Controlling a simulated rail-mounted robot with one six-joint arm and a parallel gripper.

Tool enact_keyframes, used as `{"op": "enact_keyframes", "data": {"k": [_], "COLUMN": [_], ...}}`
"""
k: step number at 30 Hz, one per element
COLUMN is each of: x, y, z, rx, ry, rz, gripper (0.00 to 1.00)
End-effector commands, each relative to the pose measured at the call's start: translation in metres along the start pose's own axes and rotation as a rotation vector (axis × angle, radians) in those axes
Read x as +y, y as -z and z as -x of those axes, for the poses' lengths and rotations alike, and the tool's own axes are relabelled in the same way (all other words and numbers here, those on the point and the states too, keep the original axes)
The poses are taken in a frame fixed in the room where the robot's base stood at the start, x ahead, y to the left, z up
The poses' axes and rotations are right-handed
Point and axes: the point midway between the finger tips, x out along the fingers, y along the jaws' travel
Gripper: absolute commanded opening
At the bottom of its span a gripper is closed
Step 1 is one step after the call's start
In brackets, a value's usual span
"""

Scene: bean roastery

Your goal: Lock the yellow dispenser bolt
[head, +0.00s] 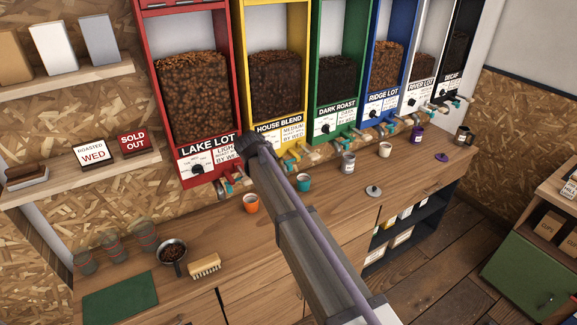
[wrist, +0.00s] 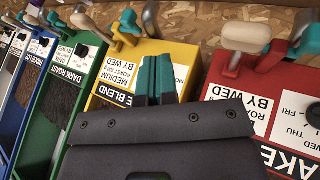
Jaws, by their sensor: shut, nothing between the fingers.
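The yellow House Blend dispenser (head: 275,80) stands second from the left in the row and shows behind my gripper in the wrist view (wrist: 185,52). Its bolt (head: 294,153) is low on the front; in the wrist view a yellow bracket with a teal handle (wrist: 130,22) shows above and left of my fingers. I cannot tell whether it is locked. My gripper (wrist: 153,78) is shut and empty, its teal fingertips in front of the yellow label panel. I cannot tell if they touch it. In the head view my wrist hides the fingers.
The red Lake Lot dispenser (head: 192,85) is close on the left, its bolt (wrist: 248,55) near my gripper. The green Dark Roast dispenser (head: 340,70) is on the right. An orange cup (head: 251,204) and a teal cup (head: 304,183) stand on the counter (head: 225,245) below.

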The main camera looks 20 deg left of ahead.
Motion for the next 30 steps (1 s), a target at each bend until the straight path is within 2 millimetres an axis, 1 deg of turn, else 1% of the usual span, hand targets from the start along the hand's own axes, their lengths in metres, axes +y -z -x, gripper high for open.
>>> {"op": "enact_keyframes", "data": {"k": [7, 11, 14, 17, 21, 26, 27, 30], "x": [0.000, -0.001, -0.002, -0.003, -0.004, -0.004, 0.008, 0.025], "y": [-0.002, -0.003, -0.004, -0.004, -0.005, -0.005, -0.003, -0.002], "z": [-0.001, -0.009, -0.024, -0.044, -0.076, -0.111, -0.108, -0.113], "rx": [-0.003, -0.004, -0.004, -0.005, -0.006, -0.005, -0.006, -0.005], "ry": [0.001, 0.001, 0.001, 0.001, 0.001, 0.002, 0.001, 0.001], "rz": [-0.002, -0.002, -0.002, -0.003, -0.003, -0.004, -0.006, -0.004], "gripper": [0.00, 0.00, 0.00, 0.00, 0.00, 0.00, 0.00, 0.00]}}
